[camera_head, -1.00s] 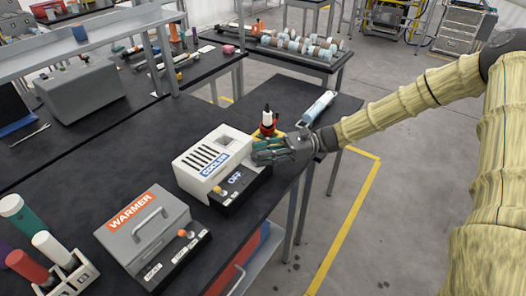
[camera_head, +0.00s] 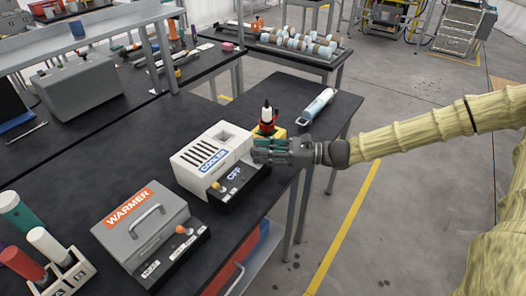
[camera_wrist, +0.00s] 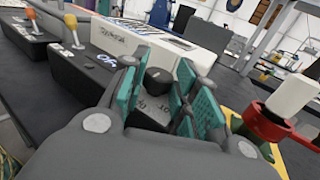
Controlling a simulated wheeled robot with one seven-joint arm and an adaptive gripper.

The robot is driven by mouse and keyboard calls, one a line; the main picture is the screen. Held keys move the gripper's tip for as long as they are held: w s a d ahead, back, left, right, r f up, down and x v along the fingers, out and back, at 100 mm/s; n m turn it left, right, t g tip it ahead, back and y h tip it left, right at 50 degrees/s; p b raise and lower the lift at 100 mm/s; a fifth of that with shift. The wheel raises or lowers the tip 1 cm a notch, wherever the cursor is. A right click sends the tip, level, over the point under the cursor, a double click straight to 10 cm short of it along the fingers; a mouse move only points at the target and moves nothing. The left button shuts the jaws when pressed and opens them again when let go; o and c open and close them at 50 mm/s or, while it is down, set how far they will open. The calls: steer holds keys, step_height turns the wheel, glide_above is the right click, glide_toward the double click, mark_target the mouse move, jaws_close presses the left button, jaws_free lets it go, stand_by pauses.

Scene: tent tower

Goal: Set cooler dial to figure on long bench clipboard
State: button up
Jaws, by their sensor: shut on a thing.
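The cooler (camera_head: 208,150) is a white box with dark slots and a blue COOLER label on the black bench. Its black front panel (camera_head: 232,193) shows OFF and a yellow-tipped lever (camera_head: 216,185). My gripper (camera_head: 257,152) reaches in from the right to the panel's far end. In the wrist view the dial (camera_wrist: 157,78), a dark round knob, stands between the teal finger pads, and my gripper is shut on it. The head view hides the dial behind my fingers. Dial markings are only partly visible and unreadable. I cannot make out a clipboard.
A grey warmer (camera_head: 147,232) with an orange-tipped lever stands nearer on the same bench. A pale blue tube (camera_head: 318,103) lies farther back. Floor right of the bench is clear.

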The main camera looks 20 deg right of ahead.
steer(key=o, duration=1)
steer(key=shift+c, duration=0.2)
steer(key=v, duration=1.2)
steer(key=shift+d, duration=0.1)
